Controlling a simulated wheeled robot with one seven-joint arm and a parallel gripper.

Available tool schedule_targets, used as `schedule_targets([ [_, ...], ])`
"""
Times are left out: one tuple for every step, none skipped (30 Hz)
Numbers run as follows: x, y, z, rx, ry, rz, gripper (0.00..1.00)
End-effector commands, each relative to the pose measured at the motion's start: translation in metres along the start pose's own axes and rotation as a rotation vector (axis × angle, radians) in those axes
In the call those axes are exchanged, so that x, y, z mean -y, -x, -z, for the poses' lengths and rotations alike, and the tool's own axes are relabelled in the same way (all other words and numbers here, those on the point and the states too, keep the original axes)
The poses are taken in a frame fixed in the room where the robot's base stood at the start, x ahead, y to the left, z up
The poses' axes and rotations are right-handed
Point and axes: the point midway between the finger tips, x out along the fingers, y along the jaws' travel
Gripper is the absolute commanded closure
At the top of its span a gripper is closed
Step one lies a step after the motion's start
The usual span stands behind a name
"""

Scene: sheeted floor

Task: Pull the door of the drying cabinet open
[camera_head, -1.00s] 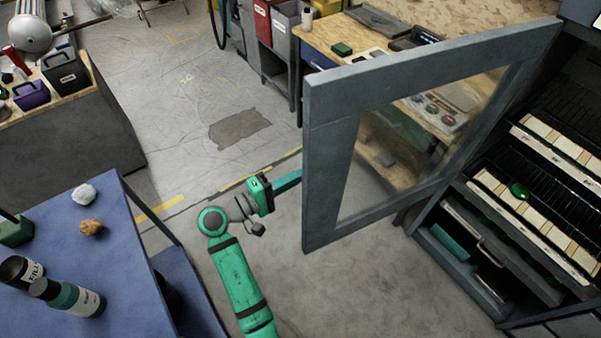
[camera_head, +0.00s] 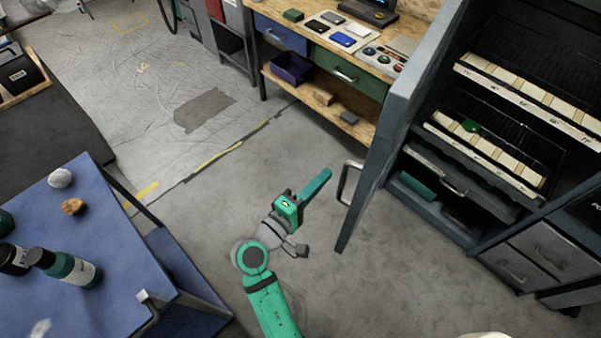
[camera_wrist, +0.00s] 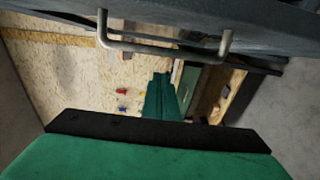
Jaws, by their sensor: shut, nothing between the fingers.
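The drying cabinet's grey door (camera_head: 385,140) stands open, seen nearly edge-on in the head view. Its bar handle (camera_head: 347,182) is on the left face, towards my gripper. In the wrist view the handle (camera_wrist: 165,46) crosses the top, with the dark door (camera_wrist: 230,14) behind it. My gripper (camera_head: 324,174) is shut and empty, just left of the handle and apart from it. Its green fingers (camera_wrist: 160,95) point ahead below the handle in the wrist view. The cabinet's racks (camera_head: 500,140) are exposed at the right.
A wooden workbench (camera_head: 345,128) with drawers stands behind the door. A blue table (camera_head: 110,225) holding bottles and small lumps is at the lower left. Grey drawers (camera_head: 540,250) are at the lower right. Floor (camera_head: 270,165) is clear around my gripper.

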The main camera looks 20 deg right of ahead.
Motion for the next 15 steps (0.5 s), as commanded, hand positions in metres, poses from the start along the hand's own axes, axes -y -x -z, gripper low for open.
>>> schedule_targets([
  [-0.0002,-0.0008,-0.0022,0.001,0.000,0.000,1.00],
  [-0.0002,-0.0010,-0.0027,0.002,0.000,0.000,1.00],
  [-0.0002,-0.0012,-0.0029,0.002,0.000,0.000,1.00],
  [-0.0002,-0.0012,-0.0029,0.002,0.000,0.000,1.00],
  [-0.0002,-0.0013,-0.0029,0.002,0.000,0.000,1.00],
  [-0.0002,-0.0014,-0.0029,0.002,0.000,0.000,1.00],
  [-0.0001,-0.0015,-0.0030,0.003,0.000,0.000,1.00],
  [-0.0001,-0.0019,-0.0034,0.004,0.000,0.000,1.00],
  [-0.0001,-0.0021,-0.0036,0.004,0.000,0.000,1.00],
  [-0.0001,-0.0021,-0.0036,0.004,0.000,0.000,1.00],
  [-0.0001,-0.0021,-0.0035,0.004,0.000,0.000,1.00],
  [-0.0001,-0.0020,-0.0031,0.004,0.000,0.000,1.00],
  [-0.0001,-0.0019,-0.0025,0.004,0.000,0.000,1.00],
  [-0.0001,-0.0018,-0.0016,0.004,0.000,0.000,1.00],
  [-0.0001,-0.0015,0.0003,0.004,-0.001,0.000,1.00],
])
